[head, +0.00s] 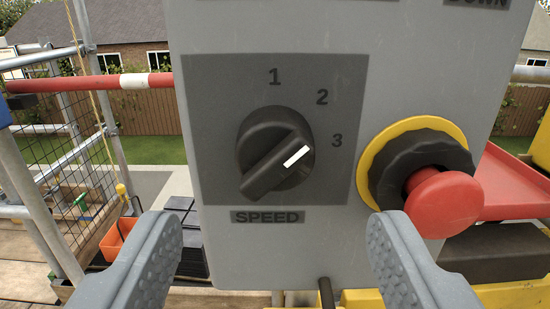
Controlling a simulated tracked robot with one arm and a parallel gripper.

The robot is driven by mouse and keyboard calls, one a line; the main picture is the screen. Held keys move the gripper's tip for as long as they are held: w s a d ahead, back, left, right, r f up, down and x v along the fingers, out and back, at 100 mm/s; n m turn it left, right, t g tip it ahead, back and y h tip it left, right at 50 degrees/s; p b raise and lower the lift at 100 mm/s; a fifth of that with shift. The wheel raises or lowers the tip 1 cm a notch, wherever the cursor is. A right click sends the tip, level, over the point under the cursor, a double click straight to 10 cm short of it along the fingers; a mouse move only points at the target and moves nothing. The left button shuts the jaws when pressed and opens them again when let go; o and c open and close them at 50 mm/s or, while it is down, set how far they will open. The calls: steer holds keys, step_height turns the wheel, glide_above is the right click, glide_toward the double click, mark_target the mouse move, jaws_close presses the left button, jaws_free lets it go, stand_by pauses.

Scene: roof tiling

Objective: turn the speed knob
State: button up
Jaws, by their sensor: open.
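The speed knob (270,158) is a dark grey rotary knob on a darker square plate, above a SPEED label (268,216). The numbers 1, 2 and 3 run around its upper right. Its white mark points to the upper right, between 2 and 3 and closer to 3. My gripper (270,222) is open and empty. Its two grey ridged fingers stand wide apart at the lower left and lower right of the knob, touching nothing that I can see.
A red push button (443,203) with a black collar and yellow ring sticks out right of the knob, close to my right finger. The grey control box (290,270) fills the middle. Behind are scaffolding (60,160), an orange bucket (120,238) and stacked dark tiles (192,245).

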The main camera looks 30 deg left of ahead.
mark_target(276, 182)
steer(key=shift+w+a+p, duration=0.15)
steer(key=shift+w+p, duration=0.2)
steer(key=shift+p, duration=0.3)
steer(key=shift+x, duration=2.6)
steer(key=shift+f, duration=0.1)
steer(key=c, duration=1)
